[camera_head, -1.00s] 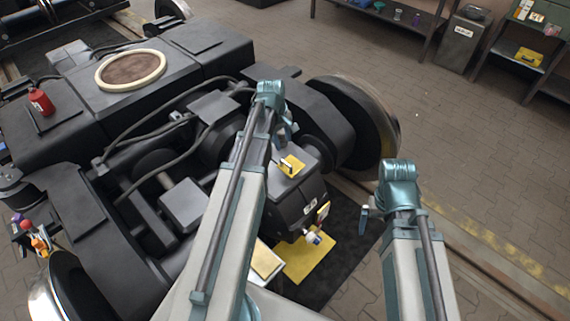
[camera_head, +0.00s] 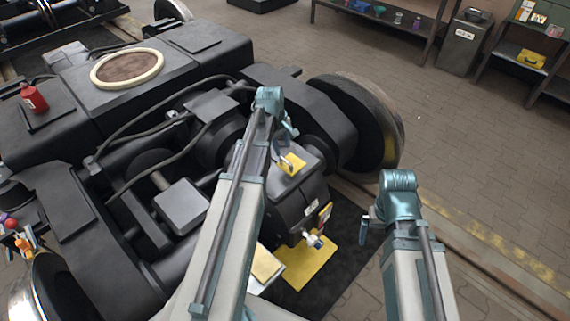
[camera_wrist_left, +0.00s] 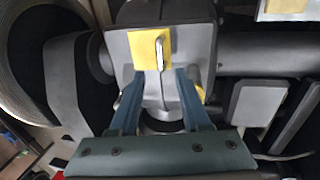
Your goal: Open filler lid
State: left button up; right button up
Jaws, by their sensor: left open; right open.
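The filler lid looks to be the yellow square plate (camera_head: 293,166) with a metal handle, on top of the dark grey gearbox housing (camera_head: 300,190). The lid lies flat and closed. In the left wrist view the yellow plate (camera_wrist_left: 142,46) and its upright handle (camera_wrist_left: 160,52) are just beyond the fingertips. My left gripper (camera_head: 285,142) is open and empty, close to the lid; its open fingers (camera_wrist_left: 161,74) point at the handle, one to each side. I see no contact. My right gripper (camera_head: 364,229) is open and empty, away to the right over the floor, partly hidden by its own wrist.
A yellow mat (camera_head: 308,262) lies on the floor below the gearbox. A wheel (camera_head: 372,125) stands behind the housing, and black hoses (camera_head: 165,150) cross the frame to the left. A red bottle (camera_head: 34,98) stands on the bogie. Floor to the right is open.

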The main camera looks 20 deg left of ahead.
aim_at(286, 160)
pick_arm(q)
jog(key=f+b, duration=0.2)
jog(key=w+f+b, duration=0.1)
jog(key=f+b, duration=0.2)
jog(key=f, duration=0.2)
jog(key=shift+w+d+b, duration=0.15)
jog(key=shift+d+b, duration=0.1)
jog(key=shift+b, duration=0.15)
jog(key=shift+r, duration=0.1)
grip_shut()
dwell(0.9)
